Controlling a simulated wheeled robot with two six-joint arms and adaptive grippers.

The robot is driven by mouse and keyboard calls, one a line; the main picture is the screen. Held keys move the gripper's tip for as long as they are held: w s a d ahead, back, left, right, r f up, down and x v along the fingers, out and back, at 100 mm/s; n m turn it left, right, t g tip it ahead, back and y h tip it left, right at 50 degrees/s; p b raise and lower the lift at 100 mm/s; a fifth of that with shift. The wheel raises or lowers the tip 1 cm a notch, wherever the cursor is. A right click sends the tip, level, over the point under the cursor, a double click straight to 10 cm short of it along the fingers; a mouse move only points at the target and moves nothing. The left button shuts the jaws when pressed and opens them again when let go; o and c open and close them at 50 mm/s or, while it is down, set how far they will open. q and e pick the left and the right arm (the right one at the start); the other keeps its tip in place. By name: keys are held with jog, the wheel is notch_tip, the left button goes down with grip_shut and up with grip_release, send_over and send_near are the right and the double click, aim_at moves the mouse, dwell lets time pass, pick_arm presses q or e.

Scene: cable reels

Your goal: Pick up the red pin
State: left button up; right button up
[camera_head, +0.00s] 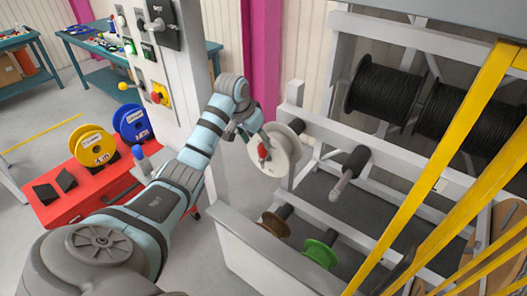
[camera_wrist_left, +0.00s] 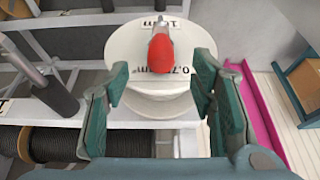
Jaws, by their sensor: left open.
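The red pin (camera_head: 263,152) sits at the hub of a white cable reel (camera_head: 278,150) on the grey rack. In the left wrist view the red pin (camera_wrist_left: 160,52) has a rounded red grip with a metal end, in front of the white reel (camera_wrist_left: 150,85). My left gripper (camera_head: 250,135) is close to the reel's face. In the left wrist view its green-padded fingers (camera_wrist_left: 160,85) are open, one on each side of the pin, with clear gaps. The pin appears untouched. My right gripper is in neither view.
The grey rack (camera_head: 330,205) holds black cable reels (camera_head: 385,90), an empty spindle (camera_head: 350,172), a green reel (camera_head: 320,253) and a brown reel (camera_head: 275,224). Yellow bars (camera_head: 440,150) cross the right side. A red cabinet (camera_head: 85,195) carries yellow and blue reels.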

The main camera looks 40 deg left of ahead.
aim_at(260, 147)
pick_arm(q)
jog(key=x, duration=0.5)
jog(key=shift+f+p, duration=0.35)
jog(key=shift+p, duration=0.05)
grip_shut()
notch_tip(260, 147, up, 20)
jog(key=shift+b, duration=0.35)
jog(key=shift+a, duration=0.1)
